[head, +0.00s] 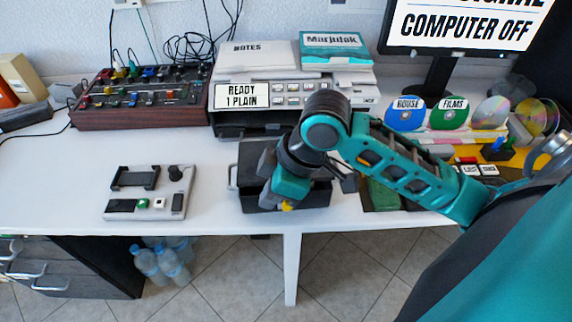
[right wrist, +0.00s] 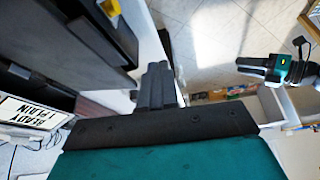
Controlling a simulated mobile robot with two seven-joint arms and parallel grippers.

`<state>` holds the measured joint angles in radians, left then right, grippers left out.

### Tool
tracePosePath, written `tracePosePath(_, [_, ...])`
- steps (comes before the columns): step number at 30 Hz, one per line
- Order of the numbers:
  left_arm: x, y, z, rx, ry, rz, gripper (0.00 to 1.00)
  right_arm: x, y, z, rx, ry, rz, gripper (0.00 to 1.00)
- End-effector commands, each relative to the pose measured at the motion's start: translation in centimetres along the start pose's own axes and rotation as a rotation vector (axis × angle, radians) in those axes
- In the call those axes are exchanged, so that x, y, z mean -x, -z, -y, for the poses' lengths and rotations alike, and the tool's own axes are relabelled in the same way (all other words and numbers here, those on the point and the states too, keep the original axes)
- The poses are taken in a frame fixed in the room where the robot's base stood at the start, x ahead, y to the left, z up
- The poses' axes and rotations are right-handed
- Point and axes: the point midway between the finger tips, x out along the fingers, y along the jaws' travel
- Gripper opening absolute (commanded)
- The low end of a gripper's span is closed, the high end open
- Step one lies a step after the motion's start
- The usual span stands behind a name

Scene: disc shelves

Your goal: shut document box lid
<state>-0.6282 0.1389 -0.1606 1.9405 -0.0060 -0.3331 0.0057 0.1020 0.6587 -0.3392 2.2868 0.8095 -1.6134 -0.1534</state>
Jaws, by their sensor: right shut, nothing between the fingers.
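The dark grey document box (head: 246,200) stands near the table's front edge in the head view. A dark panel (head: 256,153), seemingly its raised lid, rises at the back. My right arm hides much of the box, so the lid's exact angle is unclear. My right gripper crosses in front of the box, its fingertips hidden in the head view. In the right wrist view its fingers (right wrist: 155,85) are together and empty, beside the box's dark side (right wrist: 85,35). A teal and black part (right wrist: 285,68), apparently my left gripper, shows at the right edge there; its jaws are unclear.
A grey control panel (head: 150,195) lies left of the box. A sign-bearing machine (head: 290,92) stands behind it, and a mixer board (head: 135,98) at the back left. Discs (head: 448,113) stand on the right. The white table (head: 60,180) is clear at the left.

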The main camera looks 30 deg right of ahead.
Motion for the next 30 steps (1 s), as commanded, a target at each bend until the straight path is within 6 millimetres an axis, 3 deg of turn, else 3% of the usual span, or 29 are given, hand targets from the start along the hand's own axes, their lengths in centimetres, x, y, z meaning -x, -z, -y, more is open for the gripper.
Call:
tracePosePath(1, [0.1, -0.1, -0.1, 0.001, -0.002, 0.003, 0.43, 1.2, 0.3, -1.4, 0.044, -0.001, 0.017, 0.0])
tracePosePath(9, [0.1, -0.1, -0.2, 0.0, -0.003, 0.007, 0.43, 9.1, 0.6, -6.3, 0.164, 0.077, 0.113, 0.0])
tracePosePath(12, [0.1, -0.1, -0.2, 0.0, -0.003, 0.007, 0.43, 11.8, 0.4, -7.3, 0.167, 0.099, 0.127, 0.0])
tracePosePath(16, [0.1, -0.1, -0.1, -0.002, -0.003, 0.006, 0.43, 13.9, 0.3, -7.8, 0.163, 0.119, 0.132, 0.0])
tracePosePath(22, [-0.2, -0.2, -0.1, -0.004, -0.003, 0.002, 0.43, 13.3, 0.1, -7.7, 0.163, 0.133, 0.131, 0.0])
tracePosePath(30, [-1.1, -0.8, -0.2, -0.003, -0.007, 0.002, 0.43, 8.0, -0.7, -7.0, 0.162, 0.134, 0.13, 0.0])
